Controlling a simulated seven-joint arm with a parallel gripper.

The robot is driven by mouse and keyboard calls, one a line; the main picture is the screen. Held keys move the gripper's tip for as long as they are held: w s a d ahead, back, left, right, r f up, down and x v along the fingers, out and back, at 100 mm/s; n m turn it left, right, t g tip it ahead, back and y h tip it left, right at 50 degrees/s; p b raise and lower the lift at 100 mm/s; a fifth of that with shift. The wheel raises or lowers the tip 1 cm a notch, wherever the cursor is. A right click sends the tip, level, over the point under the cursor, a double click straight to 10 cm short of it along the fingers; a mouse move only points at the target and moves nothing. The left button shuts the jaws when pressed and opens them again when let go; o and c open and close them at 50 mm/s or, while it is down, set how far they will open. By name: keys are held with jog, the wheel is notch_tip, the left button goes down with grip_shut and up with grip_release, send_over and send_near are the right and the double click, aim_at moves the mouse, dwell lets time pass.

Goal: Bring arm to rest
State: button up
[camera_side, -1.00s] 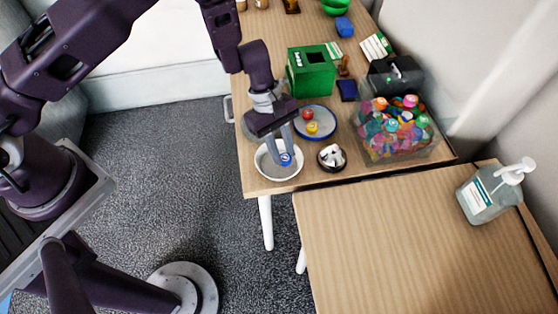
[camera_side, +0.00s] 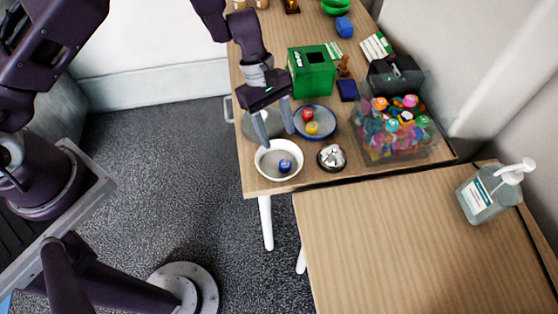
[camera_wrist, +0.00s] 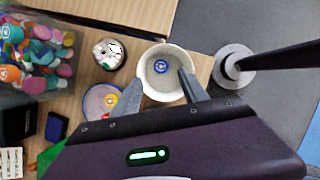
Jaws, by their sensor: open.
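My gripper (camera_side: 276,122) is open and empty, raised above the near left part of the table. Its fingers are spread over the back side of a white bowl (camera_side: 260,171). A small blue ball-like item (camera_side: 285,166) lies in the bowl, apart from the fingers. In the wrist view the bowl (camera_wrist: 150,60) shows between and beyond the fingertips (camera_wrist: 160,83), with the blue item (camera_wrist: 161,67) inside.
A blue-rimmed plate (camera_side: 327,133) holds a red and a yellow item. A dark round bell-like object (camera_side: 332,157) stands beside the bowl. A green box (camera_side: 311,80) and a clear bin (camera_side: 400,145) of colourful pieces stand behind. The front table (camera_side: 420,250) is mostly clear.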

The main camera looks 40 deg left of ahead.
jog(key=shift+a+r, duration=0.15)
jog(key=shift+r, duration=0.35)
jog(key=s+a+r+m+t, duration=0.15)
jog(key=s+r+m, duration=0.25)
jog(key=r, duration=0.8)
jog(key=s+a+r+m+t, duration=0.15)
jog(key=s+r+m, duration=0.25)
jog(key=r, duration=0.8)
jog(key=s+a+r+m+t+y, duration=0.2)
jog(key=s+a, duration=0.3)
jog(key=s, duration=0.3)
jog(key=s+a+r+m+t+y, duration=0.2)
jog(key=s+a+r+m, duration=0.1)
jog(key=s, duration=0.4)
jog(key=shift+s+a+m, duration=0.4)
jog(key=shift+a+m, duration=0.3)
jog(key=shift+a, duration=0.5)
